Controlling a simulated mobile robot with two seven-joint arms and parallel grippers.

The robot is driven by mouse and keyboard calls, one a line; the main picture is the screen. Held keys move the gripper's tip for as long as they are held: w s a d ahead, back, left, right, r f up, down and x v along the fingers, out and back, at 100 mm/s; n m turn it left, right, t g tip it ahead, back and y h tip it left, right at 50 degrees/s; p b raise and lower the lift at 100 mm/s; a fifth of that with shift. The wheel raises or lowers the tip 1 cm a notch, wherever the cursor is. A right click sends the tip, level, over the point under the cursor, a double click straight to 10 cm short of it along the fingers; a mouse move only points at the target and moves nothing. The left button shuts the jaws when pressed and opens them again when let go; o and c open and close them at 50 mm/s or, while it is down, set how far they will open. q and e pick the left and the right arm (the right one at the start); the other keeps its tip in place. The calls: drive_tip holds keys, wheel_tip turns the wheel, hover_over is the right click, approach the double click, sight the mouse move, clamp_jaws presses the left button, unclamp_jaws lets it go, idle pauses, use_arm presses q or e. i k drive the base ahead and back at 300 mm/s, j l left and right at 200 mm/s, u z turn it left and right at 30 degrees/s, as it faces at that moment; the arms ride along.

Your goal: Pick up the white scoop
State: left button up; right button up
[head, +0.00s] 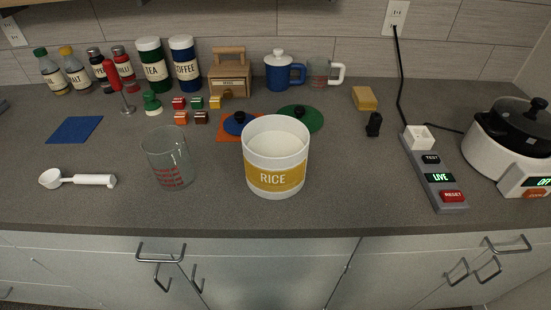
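The white scoop (78,179) lies on the grey counter at the left front in the head view. Its round bowl is at the left end and its thick handle points right. Nothing touches or covers it. Neither of my grippers shows in the head view.
A glass measuring cup (168,158) stands right of the scoop, then a white rice canister (275,158). A blue mat (75,130) lies behind the scoop. Jars and bottles line the wall. A power strip (436,175) and cooker (510,140) are at right. Counter around the scoop is clear.

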sight(52, 178)
drive_tip(key=u, duration=1.55)
